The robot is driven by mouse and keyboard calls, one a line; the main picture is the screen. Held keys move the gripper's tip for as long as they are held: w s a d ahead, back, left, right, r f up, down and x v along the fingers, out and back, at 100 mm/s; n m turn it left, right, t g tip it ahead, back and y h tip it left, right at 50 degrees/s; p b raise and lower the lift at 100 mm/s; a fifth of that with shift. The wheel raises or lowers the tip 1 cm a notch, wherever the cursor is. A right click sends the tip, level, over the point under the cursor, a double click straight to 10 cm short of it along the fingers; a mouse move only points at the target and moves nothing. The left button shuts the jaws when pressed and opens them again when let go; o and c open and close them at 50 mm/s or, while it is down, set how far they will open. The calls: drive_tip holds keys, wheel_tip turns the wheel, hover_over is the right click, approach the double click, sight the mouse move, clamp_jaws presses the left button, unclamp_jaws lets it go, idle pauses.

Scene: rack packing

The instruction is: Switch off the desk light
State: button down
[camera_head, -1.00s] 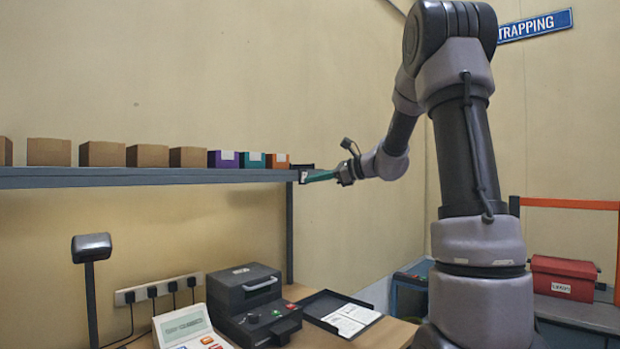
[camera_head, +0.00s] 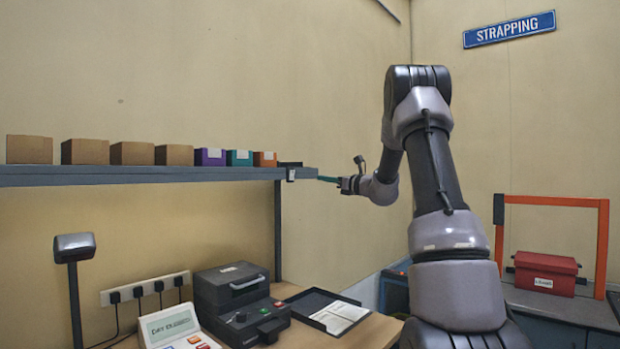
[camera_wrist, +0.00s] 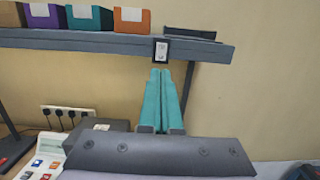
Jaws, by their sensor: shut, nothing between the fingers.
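A small white switch plate in a dark housing (camera_wrist: 161,51) is on the front edge of the grey shelf; it also shows near the shelf's right end in the head view (camera_head: 291,174). Which way it is set is too small to tell. My gripper, with teal fingers (camera_wrist: 160,72), is shut and empty, pointing at the switch from just below in the wrist view. In the head view my gripper (camera_head: 322,179) is at the right end of the shelf, apart from the switch. A dark-headed post (camera_head: 74,247) stands at left; I see no glow on it and cannot tell whether it is the light.
The shelf (camera_head: 150,175) carries several brown boxes and a purple (camera_head: 210,157), a teal (camera_head: 239,158) and an orange box (camera_head: 264,159). Below are a black machine (camera_head: 240,300), a white display unit (camera_head: 172,328) and a black tray (camera_head: 325,308). A red box (camera_head: 545,273) stands right.

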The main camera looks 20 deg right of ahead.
sight(292, 172)
drive_tip(key=x, duration=1.3)
drive_tip(key=shift+a, duration=0.1)
drive_tip(key=shift+w+a+r, duration=0.1)
drive_tip(key=shift+w+a, duration=0.05)
drive_tip(key=shift+w, duration=0.05)
drive_tip(key=shift+s+d, duration=0.2)
drive_tip(key=shift+d, duration=0.05)
drive_tip(key=s+d+r, duration=0.1)
drive_tip(key=s+d, duration=0.6)
drive_tip(key=s, duration=0.4)
drive_tip(key=shift+s+r, duration=0.3)
drive_tip(key=shift+r, duration=0.1)
